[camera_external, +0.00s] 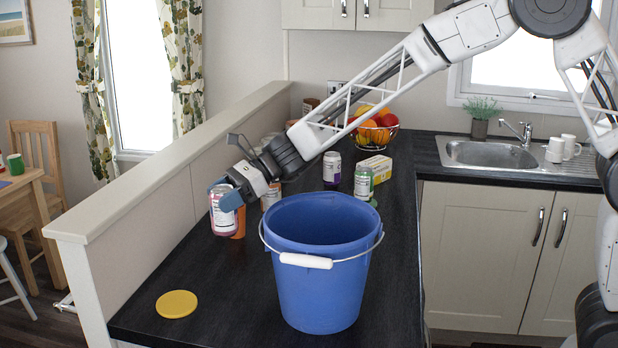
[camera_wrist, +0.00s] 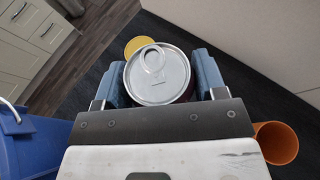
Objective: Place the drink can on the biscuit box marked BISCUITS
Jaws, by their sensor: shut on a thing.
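My gripper (camera_wrist: 160,82) is shut on a can (camera_wrist: 158,76), with one blue finger on each side of it. The can has a silver lid with a pull ring. In the external view the same can (camera_external: 223,212) shows a white label with red-purple parts and hangs upright from my gripper (camera_external: 232,192), left of the blue bucket. It appears to be above the counter; the gap is hard to judge. A small yellow and white box (camera_external: 378,167) lies at the back of the counter, behind the bucket; its lettering is too small to read, so I cannot confirm BISCUITS.
The blue bucket (camera_external: 320,270) stands on the dark counter between can and box. An orange cup (camera_wrist: 275,143) is close to my gripper. A purple-label can (camera_external: 332,168), a green-label can (camera_external: 363,183) and a fruit basket (camera_external: 377,133) stand farther back. A yellow disc (camera_external: 177,304) lies in front.

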